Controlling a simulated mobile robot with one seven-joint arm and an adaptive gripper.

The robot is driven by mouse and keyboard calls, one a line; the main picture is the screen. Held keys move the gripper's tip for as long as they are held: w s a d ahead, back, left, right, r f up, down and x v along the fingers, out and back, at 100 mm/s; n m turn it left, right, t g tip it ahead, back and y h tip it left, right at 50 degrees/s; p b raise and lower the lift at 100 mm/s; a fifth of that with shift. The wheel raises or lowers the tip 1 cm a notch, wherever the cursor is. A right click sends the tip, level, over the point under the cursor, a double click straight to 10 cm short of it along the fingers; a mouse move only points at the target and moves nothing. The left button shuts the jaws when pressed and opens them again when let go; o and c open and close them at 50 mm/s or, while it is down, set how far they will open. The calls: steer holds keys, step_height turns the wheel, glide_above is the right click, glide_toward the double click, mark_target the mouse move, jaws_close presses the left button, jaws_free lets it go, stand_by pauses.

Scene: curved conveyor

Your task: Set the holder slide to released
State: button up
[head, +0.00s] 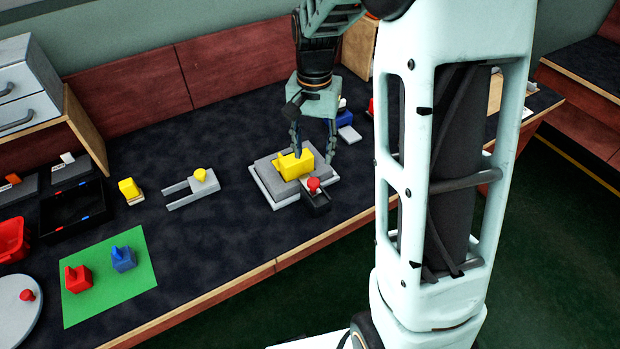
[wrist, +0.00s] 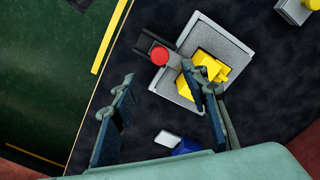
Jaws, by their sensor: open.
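A grey stepped holder (head: 263,187) on the dark table carries a yellow block (head: 293,165). A short black slide rail (head: 318,202) with a red knob (head: 313,184) sits at its front edge. In the wrist view the red knob (wrist: 159,56) is round, at the rail's holder end, and the yellow block (wrist: 203,82) lies beside it. My gripper (head: 313,156) is open and empty over the holder, pointing down. In the wrist view one finger of my gripper (wrist: 158,72) overlaps the yellow block; I cannot tell whether they touch.
Left of the holder lie a grey fork-shaped piece (head: 180,200) with a yellow knob and a yellow block (head: 130,189). A green mat (head: 105,290) bears red and blue blocks. A blue and white item (head: 346,120) stands behind the holder. The table's front edge is close to the rail.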

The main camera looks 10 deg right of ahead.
mark_target(314, 181)
step_height(314, 181, down, 10)
steer(key=shift+b, duration=0.35)
jaws_close()
stand_by(0.4)
